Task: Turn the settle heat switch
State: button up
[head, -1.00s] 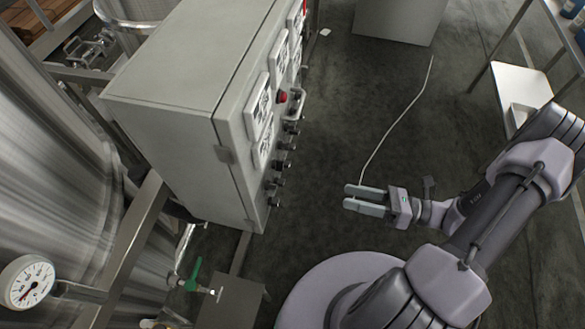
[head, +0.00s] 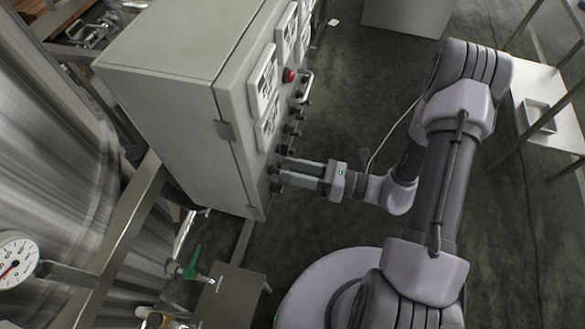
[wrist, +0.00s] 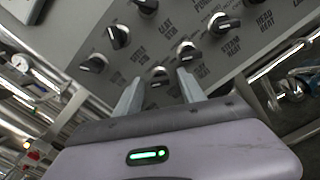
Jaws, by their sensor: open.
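The grey control cabinet (head: 165,75) shows its front face with rows of black rotary switches. My gripper (head: 284,168) is open and points at the lower switches near the cabinet's bottom edge. In the wrist view, my gripper (wrist: 160,83) has its fingers on either side of one black switch (wrist: 158,74). I cannot tell whether they touch it. Another switch (wrist: 187,50) sits just above the right finger.
A red button (head: 289,75) and a metal handle (head: 307,86) sit higher on the cabinet face. Steel tanks (head: 50,140) and a gauge (head: 14,262) stand at left. A white-topped table (head: 545,108) stands at right. The floor (head: 340,90) beside the cabinet is clear.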

grip_shut()
jog(key=shift+r+m, duration=0.1)
jog(key=shift+m, duration=0.2)
jog(key=shift+m+p, duration=2.25)
jog(key=shift+m, duration=1.25)
grip_release()
